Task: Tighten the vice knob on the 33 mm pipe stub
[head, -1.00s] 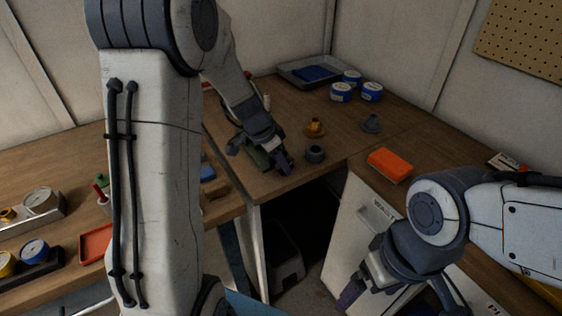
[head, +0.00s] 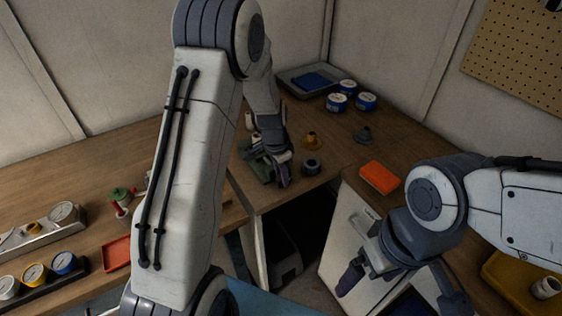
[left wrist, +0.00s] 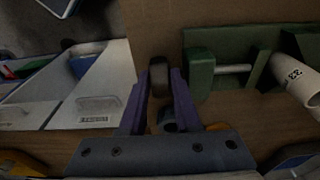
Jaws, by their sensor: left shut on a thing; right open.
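My left gripper (head: 284,180) is at the near end of the green vice (head: 259,168) on the wooden bench. In the left wrist view, its purple fingers (left wrist: 159,88) are shut on the dark round vice knob (left wrist: 160,72). The vice (left wrist: 200,72) lies just right of the fingers there, with a bare metal rod between its green blocks. The white pipe stub (left wrist: 296,78), marked 33, sits tilted at the vice's right end. In the head view my left arm hides part of the vice. My right gripper (head: 402,288) is open and empty, in front of a white cabinet.
A dark ring (head: 312,167), a yellow-brown fitting (head: 312,140) and a grey fitting (head: 363,134) stand right of the vice. Blue-and-white tins (head: 337,102) and a grey tray (head: 290,83) are behind. Gauges (head: 34,274) stand left.

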